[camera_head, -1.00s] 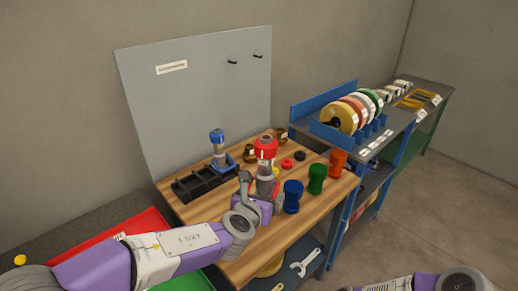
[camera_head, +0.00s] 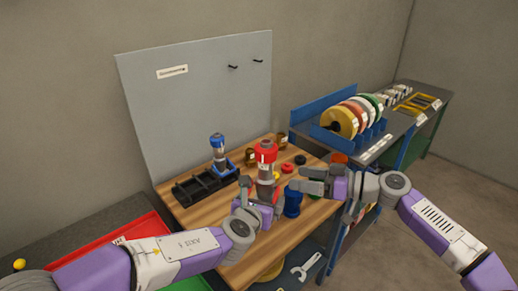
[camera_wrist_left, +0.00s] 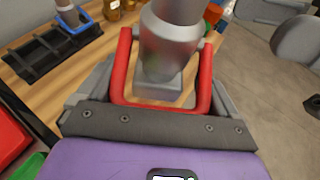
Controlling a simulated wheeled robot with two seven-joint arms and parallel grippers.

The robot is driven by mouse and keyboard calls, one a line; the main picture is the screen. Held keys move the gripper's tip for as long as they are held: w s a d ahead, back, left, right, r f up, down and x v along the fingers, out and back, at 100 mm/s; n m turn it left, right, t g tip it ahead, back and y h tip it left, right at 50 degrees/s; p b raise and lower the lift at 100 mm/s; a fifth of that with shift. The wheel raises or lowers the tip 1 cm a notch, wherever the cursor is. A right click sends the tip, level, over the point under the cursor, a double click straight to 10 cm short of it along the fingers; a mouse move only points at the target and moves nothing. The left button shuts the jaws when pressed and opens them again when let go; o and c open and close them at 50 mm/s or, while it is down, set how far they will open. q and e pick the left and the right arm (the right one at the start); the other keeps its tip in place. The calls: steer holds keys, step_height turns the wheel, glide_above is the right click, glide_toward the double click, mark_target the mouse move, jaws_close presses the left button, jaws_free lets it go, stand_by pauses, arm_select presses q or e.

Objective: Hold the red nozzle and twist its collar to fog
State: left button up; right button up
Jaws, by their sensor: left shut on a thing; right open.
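The red nozzle (camera_head: 267,172) stands upright above the wooden table, with a red collar (camera_head: 265,150) on top and a grey body. My left gripper (camera_head: 262,196) is shut on its lower part. In the left wrist view, the nozzle's grey body (camera_wrist_left: 170,45) and red U-shaped handle (camera_wrist_left: 120,75) sit between the fingers; the collar is out of that view. My right gripper (camera_head: 304,180) is open and empty, just right of the nozzle and below collar height, apart from it in the picture.
A blue-topped nozzle (camera_head: 218,148) stands at the black rack (camera_head: 205,184) on the left. A blue cup (camera_head: 292,203) is beneath my right gripper. An orange cup (camera_head: 339,158) is partly hidden behind my right arm. A grey board (camera_head: 200,100) stands behind the table.

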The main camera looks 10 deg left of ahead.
mark_target(259, 151)
step_height(259, 151, up, 8)
steer(key=s+n+y, duration=0.2)
steer(key=n, duration=0.2)
steer(key=shift+g, duration=0.4)
steer(key=a, duration=0.4)
steer(key=w+a, duration=0.1)
steer(key=a, duration=0.7)
steer(key=shift+w+f, duration=0.15)
steer(key=shift+w, duration=0.2)
steer(key=c, duration=1)
steer(key=shift+o, duration=0.2)
steer(key=shift+s+n+g, duration=0.15)
steer(key=shift+n+g, duration=1.15)
steer(key=shift+g, duration=0.8)
steer(key=shift+s+n+g, duration=0.15)
steer(key=shift+n+g, duration=0.65)
steer(key=shift+g, duration=0.4)
steer(key=shift+s+d+g+h, duration=0.1)
steer(key=shift+g+h, duration=0.2)
